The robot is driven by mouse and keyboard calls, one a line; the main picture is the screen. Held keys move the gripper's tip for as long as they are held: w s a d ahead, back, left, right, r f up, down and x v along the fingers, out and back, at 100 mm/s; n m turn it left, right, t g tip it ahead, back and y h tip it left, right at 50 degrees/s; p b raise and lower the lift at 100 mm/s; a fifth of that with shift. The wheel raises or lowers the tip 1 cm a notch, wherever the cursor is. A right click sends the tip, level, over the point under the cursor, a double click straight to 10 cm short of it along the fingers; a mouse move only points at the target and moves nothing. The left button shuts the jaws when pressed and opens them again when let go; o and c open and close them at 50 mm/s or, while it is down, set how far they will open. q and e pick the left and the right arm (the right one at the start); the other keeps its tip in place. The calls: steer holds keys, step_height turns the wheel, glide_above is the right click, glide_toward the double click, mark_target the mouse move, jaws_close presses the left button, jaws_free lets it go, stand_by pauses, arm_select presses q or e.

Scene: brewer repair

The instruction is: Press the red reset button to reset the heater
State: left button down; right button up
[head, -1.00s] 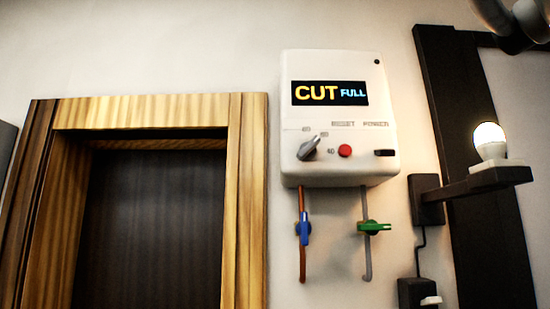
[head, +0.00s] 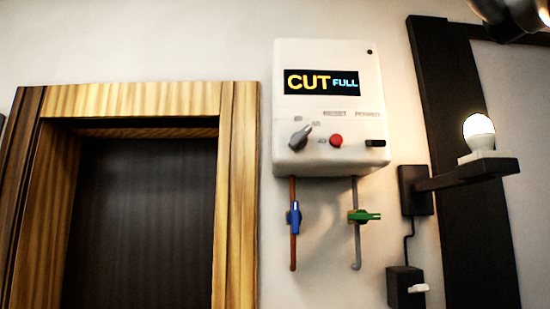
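The white heater box (head: 300,105) hangs on the wall right of the wooden door frame. Its display (head: 321,82) reads "CUT" in yellow and "FULL" in blue. The red reset button (head: 336,140) is on the lower front, under the RESET label. A grey dial (head: 301,136) is left of the button and a black power switch (head: 375,143) is right of it. Nothing touches the button. Neither gripper shows; only a grey piece, which seems to be part of my arm, is at the top right corner.
Below the heater are a pipe with a blue valve handle (head: 294,217) and one with a green valve handle (head: 364,216). A lit bulb (head: 479,132) stands on a dark wall bracket (head: 450,180) to the right, above a switch box (head: 405,286). The wooden door frame (head: 236,200) is left.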

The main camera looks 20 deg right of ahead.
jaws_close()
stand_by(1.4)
